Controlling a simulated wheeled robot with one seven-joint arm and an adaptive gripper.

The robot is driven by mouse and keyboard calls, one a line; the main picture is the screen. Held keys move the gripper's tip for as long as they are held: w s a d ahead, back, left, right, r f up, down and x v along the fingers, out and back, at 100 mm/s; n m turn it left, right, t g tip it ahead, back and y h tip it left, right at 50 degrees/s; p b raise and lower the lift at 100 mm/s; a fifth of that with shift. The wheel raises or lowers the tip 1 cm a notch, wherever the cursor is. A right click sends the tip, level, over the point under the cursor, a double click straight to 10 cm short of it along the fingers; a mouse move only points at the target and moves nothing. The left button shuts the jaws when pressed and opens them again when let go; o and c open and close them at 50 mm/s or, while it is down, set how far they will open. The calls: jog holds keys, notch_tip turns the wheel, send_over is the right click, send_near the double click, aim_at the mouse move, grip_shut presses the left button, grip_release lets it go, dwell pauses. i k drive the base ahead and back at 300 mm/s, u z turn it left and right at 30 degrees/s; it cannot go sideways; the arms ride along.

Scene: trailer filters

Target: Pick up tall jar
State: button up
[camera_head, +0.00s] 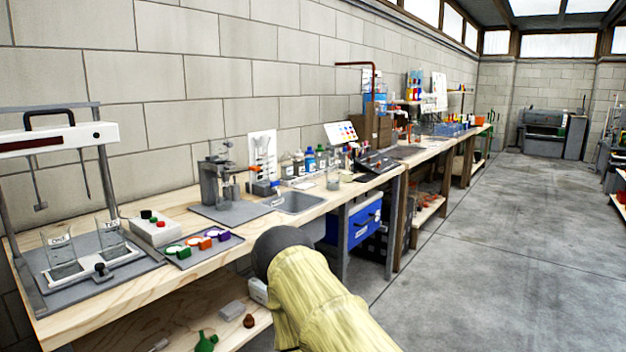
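No single object is clearly marked as the tall jar. A clear glass jar (333,180) stands upright on the workbench, near the right end of the nearest section. Two clear glass vessels with white labels, a left one (62,254) and a right one (111,238), stand on the grey base of the white frame apparatus at the left. My yellow arm with a dark rounded joint reaches in from the bottom, in front of the bench edge. My gripper's fingers do not show, and nothing held is visible.
The wooden workbench (135,293) runs along the block wall. A blue drawer unit (352,223) sits below. Open concrete floor (500,240) lies to the right.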

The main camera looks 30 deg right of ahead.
aim_at(333, 162)
jog(key=z, duration=0.6)
jog(key=i, duration=0.55)
jog(key=z, duration=0.8)
jog(key=i, duration=0.7)
jog(key=z, duration=0.05)
